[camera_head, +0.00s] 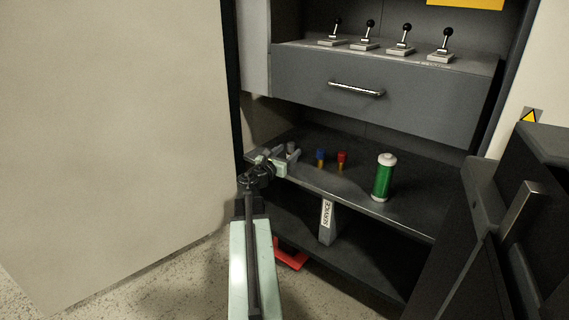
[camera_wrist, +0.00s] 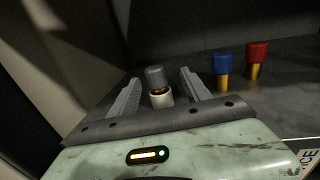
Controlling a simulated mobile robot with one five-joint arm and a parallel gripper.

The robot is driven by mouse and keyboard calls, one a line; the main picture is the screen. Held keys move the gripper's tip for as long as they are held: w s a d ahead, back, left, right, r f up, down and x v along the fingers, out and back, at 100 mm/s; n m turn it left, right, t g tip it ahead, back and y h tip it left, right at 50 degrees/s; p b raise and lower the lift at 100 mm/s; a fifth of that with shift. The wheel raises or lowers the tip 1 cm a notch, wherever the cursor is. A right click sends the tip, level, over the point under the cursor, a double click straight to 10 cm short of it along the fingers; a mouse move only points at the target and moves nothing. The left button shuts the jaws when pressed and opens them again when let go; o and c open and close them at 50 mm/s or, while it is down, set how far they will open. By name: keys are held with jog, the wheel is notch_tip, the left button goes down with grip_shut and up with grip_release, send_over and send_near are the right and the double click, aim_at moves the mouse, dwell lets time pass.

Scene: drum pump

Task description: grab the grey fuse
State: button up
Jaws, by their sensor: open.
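The grey fuse (camera_wrist: 156,77) stands upright on the shelf in the wrist view, with a grey cap, a thin brass band and a pale lower part. It lies between the two open fingers of my gripper (camera_wrist: 157,88), with a visible gap on each side. In the head view the grey fuse (camera_head: 291,148) shows small at the left of the shelf, beside my gripper (camera_head: 287,158). The fuse's foot is partly hidden by the gripper body.
A blue fuse (camera_head: 320,157) and a red fuse (camera_head: 341,160) stand to the right on the shelf (camera_head: 400,212). A green cylinder (camera_head: 383,178) stands further right. A drawer (camera_head: 385,95) and several levers are above. A cabinet side wall is close on the left.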

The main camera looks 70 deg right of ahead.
aim_at(295, 143)
jog(key=shift+w+d, duration=0.1)
jog(key=shift+d, duration=1.3)
jog(key=d, duration=0.4)
jog(key=shift+s+d, duration=0.25)
jog(key=shift+d, duration=0.15)
jog(key=shift+s+a, duration=0.1)
grip_shut()
